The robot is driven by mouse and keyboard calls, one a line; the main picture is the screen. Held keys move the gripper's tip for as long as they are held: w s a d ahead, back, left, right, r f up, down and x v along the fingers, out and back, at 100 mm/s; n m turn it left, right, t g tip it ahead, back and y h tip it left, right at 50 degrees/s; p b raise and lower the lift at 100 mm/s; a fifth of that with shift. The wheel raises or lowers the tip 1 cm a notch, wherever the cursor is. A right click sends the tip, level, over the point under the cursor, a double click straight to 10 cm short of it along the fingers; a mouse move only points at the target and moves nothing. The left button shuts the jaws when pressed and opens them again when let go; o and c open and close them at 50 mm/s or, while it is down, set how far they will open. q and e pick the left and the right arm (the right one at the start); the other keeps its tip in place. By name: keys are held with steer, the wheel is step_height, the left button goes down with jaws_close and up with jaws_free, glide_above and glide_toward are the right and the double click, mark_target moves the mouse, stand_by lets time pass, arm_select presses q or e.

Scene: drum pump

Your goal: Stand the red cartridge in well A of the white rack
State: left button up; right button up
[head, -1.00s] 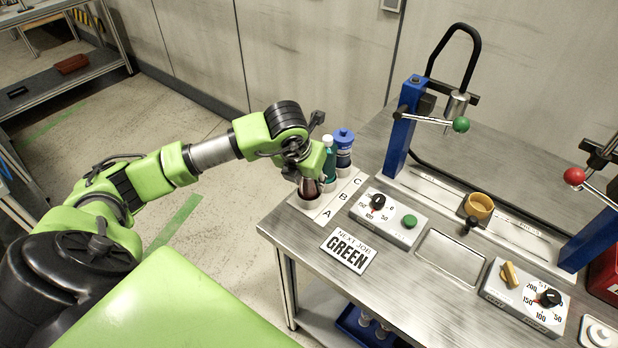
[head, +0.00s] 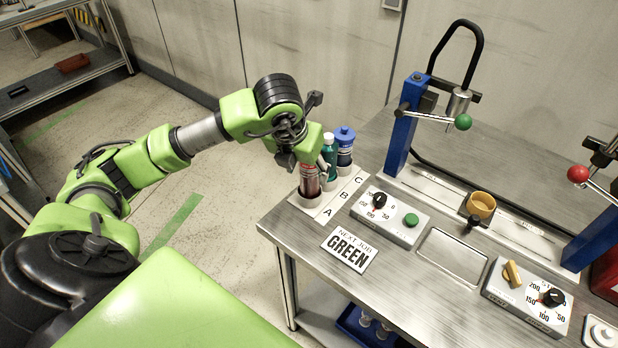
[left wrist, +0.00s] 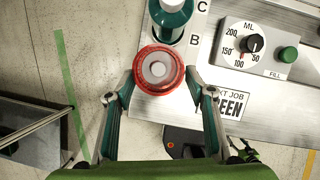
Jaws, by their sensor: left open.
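The red cartridge (head: 309,182) stands upright in well A at the near end of the white rack (head: 332,207). In the left wrist view the cartridge (left wrist: 159,71) shows from above, with a red rim and a pale round centre. My left gripper (head: 308,160) is just above it in the head view. In the left wrist view my left gripper (left wrist: 160,88) is open, with one finger on each side of the cartridge and gaps between. The bottom of the cartridge is hidden in the well. My right gripper is not in view.
A green cartridge (head: 329,152) stands at well B and a blue one (head: 344,142) at well C. A "NEXT JOB GREEN" sign (head: 349,249) and a fill control box (head: 390,218) are to the right. The table's left edge is close to the rack.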

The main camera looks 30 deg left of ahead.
arm_select(q)
steer(key=v, duration=0.6)
steer(key=shift+s+r, duration=0.1)
steer(key=shift+r, duration=0.2)
